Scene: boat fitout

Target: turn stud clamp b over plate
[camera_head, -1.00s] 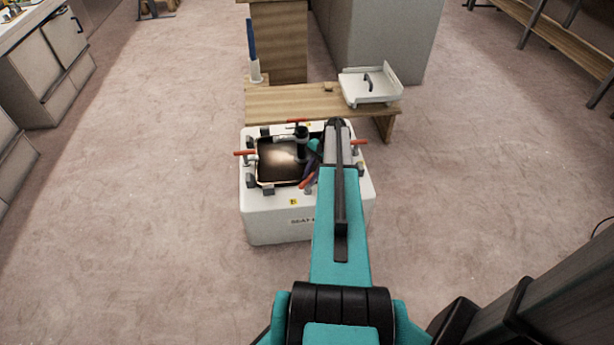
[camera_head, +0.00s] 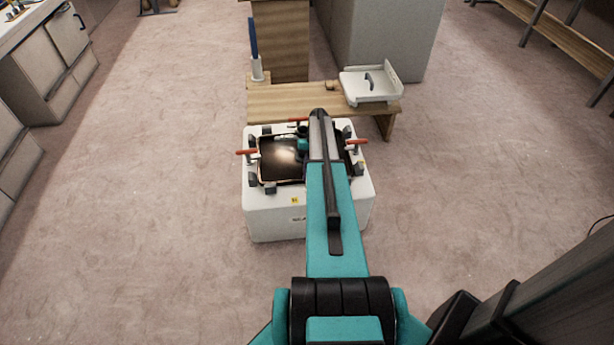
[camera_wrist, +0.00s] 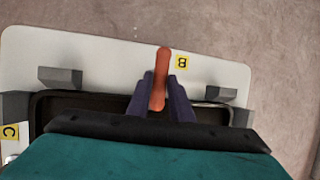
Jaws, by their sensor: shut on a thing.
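Stud clamp B's orange-red handle (camera_wrist: 160,78) shows in the wrist view beside a yellow B label (camera_wrist: 181,62) on a white top face. My gripper (camera_wrist: 163,92) is shut on the handle, with a purple finger on each side. The handle points outward over the white rim. In the head view my arm hides the gripper and this clamp. The dark, glossy plate (camera_head: 280,160) lies in the opening of the white box (camera_head: 270,222). My gripper body covers most of the opening in the wrist view, so the clamp's inner end is hidden.
Other red-handled clamps stand at the left (camera_head: 245,152), back (camera_head: 297,120) and right (camera_head: 358,141) of the opening. Grey blocks (camera_wrist: 62,77) line its edge. A wooden bench (camera_head: 290,103) with a white tray (camera_head: 372,86) stands close behind. The floor left is clear.

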